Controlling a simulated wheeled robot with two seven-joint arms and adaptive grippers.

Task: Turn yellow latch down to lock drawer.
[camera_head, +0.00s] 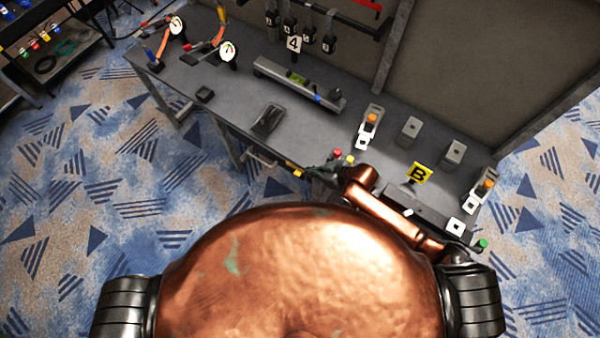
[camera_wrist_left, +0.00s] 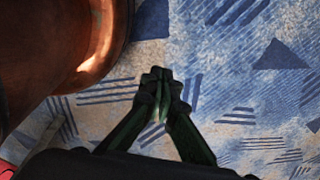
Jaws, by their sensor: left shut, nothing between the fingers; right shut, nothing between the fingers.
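A small yellow latch (camera_head: 297,172) shows at the front edge of the grey workbench, at the right end of the drawer front (camera_head: 262,160). It is too small to tell which way it is turned. My right gripper (camera_head: 318,171) is dark and shut, with nothing in it, just right of the latch. I cannot tell if they touch. My copper right arm reaches it from the right, along the bench front. My left gripper (camera_wrist_left: 160,78) is shut and empty over the carpet in the left wrist view. It does not show in the head view.
On the bench (camera_head: 225,110) lie a long grey device (camera_head: 298,85), a dark tray (camera_head: 268,119) and two gauges (camera_head: 227,51). Grey blocks and a yellow B sign (camera_head: 420,173) stand at the right.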

